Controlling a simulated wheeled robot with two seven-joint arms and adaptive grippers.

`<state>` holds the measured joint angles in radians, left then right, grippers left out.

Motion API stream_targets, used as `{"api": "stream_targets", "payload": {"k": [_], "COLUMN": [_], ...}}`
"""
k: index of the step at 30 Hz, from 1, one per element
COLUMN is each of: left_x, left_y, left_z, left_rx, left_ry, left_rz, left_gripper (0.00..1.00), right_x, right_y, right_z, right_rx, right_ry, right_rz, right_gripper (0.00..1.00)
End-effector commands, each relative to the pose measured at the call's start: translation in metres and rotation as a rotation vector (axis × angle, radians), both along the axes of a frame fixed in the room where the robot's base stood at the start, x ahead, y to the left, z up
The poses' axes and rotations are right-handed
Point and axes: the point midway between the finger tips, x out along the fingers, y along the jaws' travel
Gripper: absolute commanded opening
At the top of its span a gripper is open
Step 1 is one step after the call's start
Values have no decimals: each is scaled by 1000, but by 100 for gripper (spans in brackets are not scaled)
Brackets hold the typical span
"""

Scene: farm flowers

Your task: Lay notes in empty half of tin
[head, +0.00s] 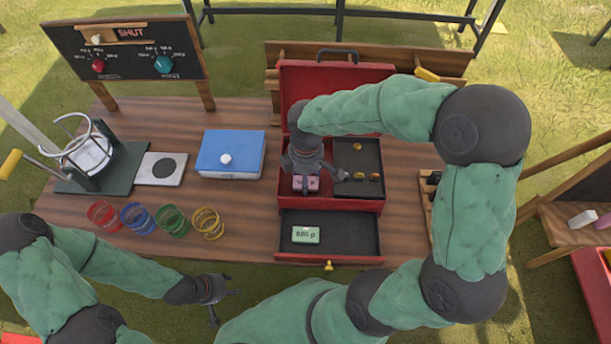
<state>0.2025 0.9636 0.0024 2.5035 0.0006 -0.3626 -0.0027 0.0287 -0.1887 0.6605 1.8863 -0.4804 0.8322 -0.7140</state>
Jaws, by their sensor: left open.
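The red tin (283,190) stands open on the table, its lid tilted up at the back. Its right half holds a dark tray (347,150) with several gold and orange coins. A pink bundle of notes (307,184) is at the left half, partly covered by my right gripper (322,182). I cannot tell whether the gripper holds it or whether it touches the bottom. A green bundle of notes (306,235) lies in the pulled-out drawer (350,232) below. My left gripper (226,305) is open and empty near the table's front edge.
A blue-lidded box (230,153) stands left of the tin. Red, blue, green and yellow wire rings (172,219) line the front left, near a press-like stand (88,155). A sign board (125,50) is behind. My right arm arches over the tin's right side.

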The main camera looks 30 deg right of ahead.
Motion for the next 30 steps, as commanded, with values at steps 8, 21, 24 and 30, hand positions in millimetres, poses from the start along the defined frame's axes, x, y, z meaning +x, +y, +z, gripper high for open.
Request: {"api": "stream_targets", "payload": {"k": [8,21,24,30], "left_x": [0,0,0,0], "left_y": [0,0,0,0], "left_z": [-1,6,13,28], "left_rx": [0,0,0,0], "left_ry": [0,0,0,0], "left_rz": [0,0,0,0], "left_gripper": [44,44,44,44], "right_x": [0,1,1,1], "right_y": [0,0,0,0], "right_z": [-3,14,32,73], "right_rx": [0,0,0,-1], "right_ry": [1,-2,-4,-3], "right_rz": [0,1,0,1], "right_gripper": [81,81,81,81]}}
